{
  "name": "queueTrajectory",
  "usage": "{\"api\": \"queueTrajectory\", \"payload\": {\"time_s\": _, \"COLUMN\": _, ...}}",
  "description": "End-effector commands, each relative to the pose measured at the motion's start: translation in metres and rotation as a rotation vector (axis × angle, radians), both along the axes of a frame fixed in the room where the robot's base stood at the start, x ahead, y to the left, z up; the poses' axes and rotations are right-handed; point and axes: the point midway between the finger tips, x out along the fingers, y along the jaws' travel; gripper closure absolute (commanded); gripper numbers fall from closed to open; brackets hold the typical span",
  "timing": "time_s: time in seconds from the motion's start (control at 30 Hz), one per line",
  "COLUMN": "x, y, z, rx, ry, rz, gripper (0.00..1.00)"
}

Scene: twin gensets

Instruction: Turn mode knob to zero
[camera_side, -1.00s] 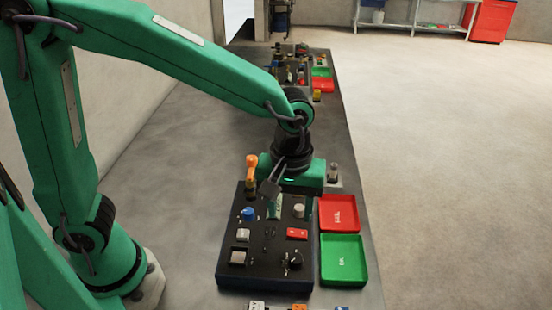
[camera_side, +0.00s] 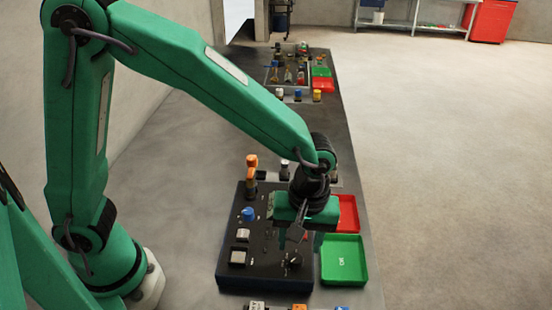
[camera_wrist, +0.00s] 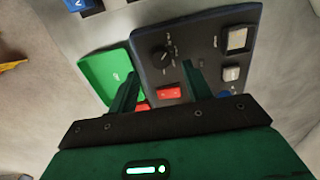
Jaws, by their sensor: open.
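The mode knob looks to be the black rotary knob (camera_side: 293,259) with tick marks around it, at the near right of the dark control panel (camera_side: 235,275). In the wrist view the knob (camera_wrist: 160,54) shows on the panel (camera_wrist: 196,48), just beyond the fingertips. The tick labels are too small to read. My gripper (camera_side: 298,238) hangs above the panel's right side, a little behind the knob. In the wrist view my gripper (camera_wrist: 160,78) has its two fingers apart and nothing between them but a view of the panel. The knob appears untouched.
A green tray (camera_side: 344,259) and a partly hidden red tray (camera_side: 348,212) lie right of the panel. A blue knob (camera_side: 248,214), pale square buttons (camera_side: 238,257) and an orange-topped lever (camera_side: 252,160) are at the left. A red button (camera_wrist: 169,92) lies between the fingers in view.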

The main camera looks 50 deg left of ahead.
Motion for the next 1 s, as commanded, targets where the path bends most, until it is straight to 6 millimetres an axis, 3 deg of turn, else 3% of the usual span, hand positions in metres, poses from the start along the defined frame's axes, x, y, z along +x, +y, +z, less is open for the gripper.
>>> {"api": "queueTrajectory", "payload": {"time_s": 0.33, "x": -0.002, "y": 0.002, "z": -0.039, "rx": 0.001, "ry": 0.001, "rz": 0.0, "gripper": 0.5}}
{"api": "queueTrajectory", "payload": {"time_s": 0.73, "x": -0.002, "y": 0.003, "z": -0.046, "rx": -0.001, "ry": -0.001, "rz": 0.0, "gripper": 0.5}}
{"api": "queueTrajectory", "payload": {"time_s": 0.77, "x": -0.002, "y": 0.003, "z": -0.046, "rx": -0.001, "ry": -0.001, "rz": 0.0, "gripper": 0.52}}
{"api": "queueTrajectory", "payload": {"time_s": 0.9, "x": -0.002, "y": 0.002, "z": -0.046, "rx": 0.0, "ry": 0.0, "rz": 0.0, "gripper": 0.8}}
{"api": "queueTrajectory", "payload": {"time_s": 1.0, "x": -0.002, "y": 0.002, "z": -0.046, "rx": 0.0, "ry": 0.0, "rz": 0.0, "gripper": 0.95}}
